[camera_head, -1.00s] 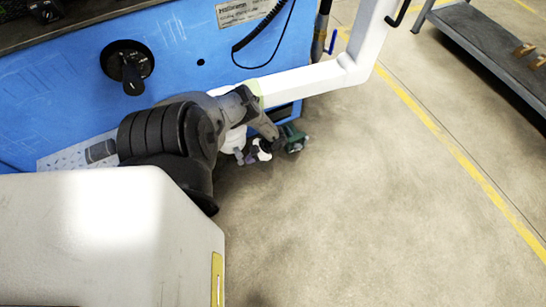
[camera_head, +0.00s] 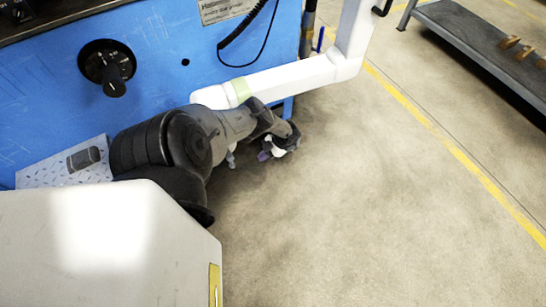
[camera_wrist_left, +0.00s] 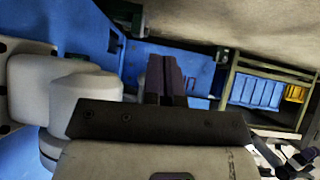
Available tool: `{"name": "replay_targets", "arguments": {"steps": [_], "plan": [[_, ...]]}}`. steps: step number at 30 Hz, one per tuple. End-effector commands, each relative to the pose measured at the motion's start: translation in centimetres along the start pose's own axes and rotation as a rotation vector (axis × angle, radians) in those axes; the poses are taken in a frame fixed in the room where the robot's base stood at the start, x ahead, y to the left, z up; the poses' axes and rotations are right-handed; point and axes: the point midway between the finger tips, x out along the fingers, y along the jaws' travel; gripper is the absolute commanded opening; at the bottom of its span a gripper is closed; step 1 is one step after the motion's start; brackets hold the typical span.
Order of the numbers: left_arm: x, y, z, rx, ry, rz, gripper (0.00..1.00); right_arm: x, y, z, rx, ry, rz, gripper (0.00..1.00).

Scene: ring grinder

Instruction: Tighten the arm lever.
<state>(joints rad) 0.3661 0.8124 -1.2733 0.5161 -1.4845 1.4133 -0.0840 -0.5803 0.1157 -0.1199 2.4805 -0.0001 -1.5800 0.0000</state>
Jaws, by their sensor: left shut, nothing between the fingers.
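The white jointed arm (camera_head: 300,80) of the blue machine reaches right and then bends up. It has a pale green band near its left end. A black handle (camera_head: 382,9) sticks out near the top of this arm; I cannot tell whether it is the arm lever. My left gripper (camera_head: 284,147) is low beside the machine, below the white arm, and partly hidden by my own wrist. In the left wrist view its dark fingers (camera_wrist_left: 165,65) are together and empty. White rounded parts (camera_wrist_left: 85,95) stand left of them.
The blue machine (camera_head: 160,45) with a black rotary knob (camera_head: 107,67) fills the upper left. A grey bench (camera_head: 480,40) stands at the upper right. Open floor (camera_head: 380,200) lies to the right. The wrist view shows a rack with blue bins (camera_wrist_left: 255,91) and a yellow bin (camera_wrist_left: 295,93).

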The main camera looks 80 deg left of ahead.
Motion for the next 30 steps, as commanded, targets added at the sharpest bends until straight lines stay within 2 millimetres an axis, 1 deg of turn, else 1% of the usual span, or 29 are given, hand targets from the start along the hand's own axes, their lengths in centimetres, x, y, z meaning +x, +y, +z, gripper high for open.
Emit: {"name": "replay_targets", "arguments": {"steps": [1, 3, 9, 16, 30], "plan": [[-0.1, -0.1, 1.4, -0.001, -0.003, 0.000, 0.00, 1.3, 0.0, 0.4, 0.000, 0.000, 0.000, 0.43], [-0.7, -0.1, 2.2, -0.002, -0.003, 0.000, 0.00, 1.9, -0.1, 0.6, -0.001, 0.000, 0.000, 0.43], [-1.8, -0.2, 3.6, 0.000, -0.001, 0.001, 0.00, 3.2, 0.0, 1.1, -0.004, -0.001, 0.003, 0.43], [-2.3, -0.1, 4.0, 0.001, 0.000, 0.001, 0.00, 3.6, 0.1, 1.2, -0.007, -0.002, 0.006, 0.43], [-2.4, -0.1, 4.0, 0.000, 0.000, 0.001, 0.00, 3.6, 0.1, 1.2, -0.006, -0.001, 0.004, 0.43]]}}
